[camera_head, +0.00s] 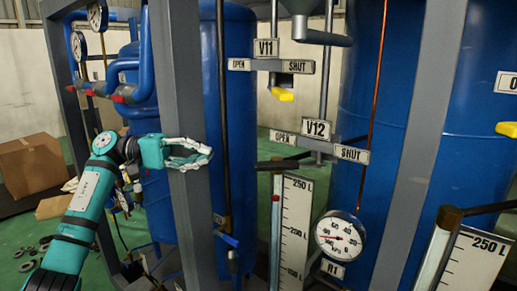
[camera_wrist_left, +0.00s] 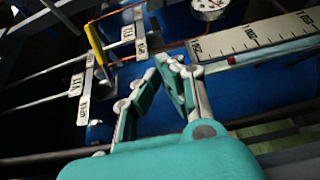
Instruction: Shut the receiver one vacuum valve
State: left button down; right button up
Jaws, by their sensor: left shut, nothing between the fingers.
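Valve label V11 (camera_head: 266,48) sits on a bar between an OPEN plate on its left and a SHUT plate on its right. Its yellow handle (camera_head: 282,94) hangs below, at the SHUT side. Label V12 (camera_head: 316,129) is lower, with OPEN left and SHUT right; I cannot make out its handle. A gauge (camera_head: 340,237) marked R1 is below it. A yellow handle (camera_wrist_left: 96,43) also shows in the left wrist view beside label plates. My left gripper (camera_head: 208,152) is shut and empty, left of the valves and apart from them. My right gripper is not in view.
A grey upright post (camera_head: 180,110) stands by my left gripper. Blue tanks (camera_head: 375,100) stand behind the pipes. Graduated 250 L scales (camera_head: 296,235) rise below V12 and at the lower right. A cardboard box (camera_head: 30,160) is on the floor at left.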

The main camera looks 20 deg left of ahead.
pick_arm(q)
jog(key=w+d+p, duration=0.2)
jog(key=d+p, duration=0.2)
jog(key=d, duration=0.8)
jog(key=shift+w, duration=0.25)
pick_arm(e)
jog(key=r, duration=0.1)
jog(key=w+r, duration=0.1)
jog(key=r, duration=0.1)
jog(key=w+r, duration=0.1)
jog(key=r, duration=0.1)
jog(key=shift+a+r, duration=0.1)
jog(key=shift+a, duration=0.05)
